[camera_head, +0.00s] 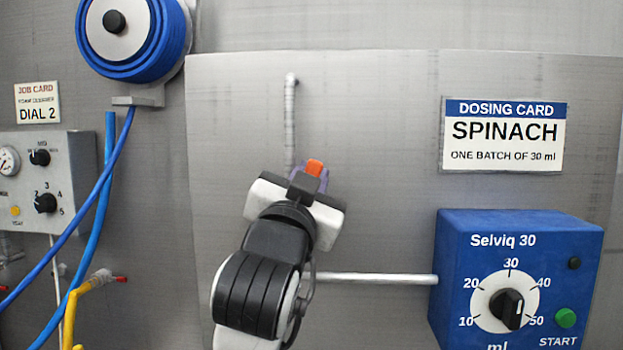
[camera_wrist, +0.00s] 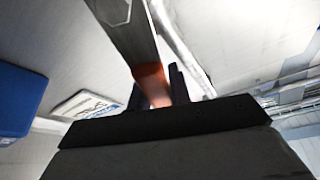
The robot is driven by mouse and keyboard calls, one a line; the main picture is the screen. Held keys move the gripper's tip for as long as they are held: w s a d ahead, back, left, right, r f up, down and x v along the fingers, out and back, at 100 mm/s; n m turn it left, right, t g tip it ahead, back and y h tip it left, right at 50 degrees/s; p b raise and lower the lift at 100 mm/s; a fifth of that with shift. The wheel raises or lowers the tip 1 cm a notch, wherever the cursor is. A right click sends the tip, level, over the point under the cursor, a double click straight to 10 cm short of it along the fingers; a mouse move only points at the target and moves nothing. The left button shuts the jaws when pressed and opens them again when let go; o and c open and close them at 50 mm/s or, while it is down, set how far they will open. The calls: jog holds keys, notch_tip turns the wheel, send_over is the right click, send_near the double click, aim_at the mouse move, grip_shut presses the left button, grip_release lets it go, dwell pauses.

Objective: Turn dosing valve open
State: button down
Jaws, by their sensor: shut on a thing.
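The dosing valve's orange handle (camera_head: 315,167) shows just past my fingertips. My gripper (camera_head: 310,180) is shut on this handle, seen from behind. In the wrist view the orange handle (camera_wrist: 154,84) sits between the dark fingers of my gripper (camera_wrist: 158,88), with a grey bar running up from it. The valve body is hidden behind my wrist and arm, so I cannot tell the handle's full angle. The blue Selviq 30 box (camera_head: 455,260) is at the lower right, and a light pipe (camera_head: 375,279) runs from it toward the area behind my arm.
A thin vertical pipe (camera_head: 290,120) runs up the steel panel above my gripper. A dosing card (camera_head: 503,158) reads SPINACH, one batch of 30 ml. At left are a blue hose reel (camera_head: 160,45), blue hoses (camera_head: 100,195) and a grey control box (camera_head: 75,165). The panel between is clear.

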jog(key=c, duration=1.3)
grip_release()
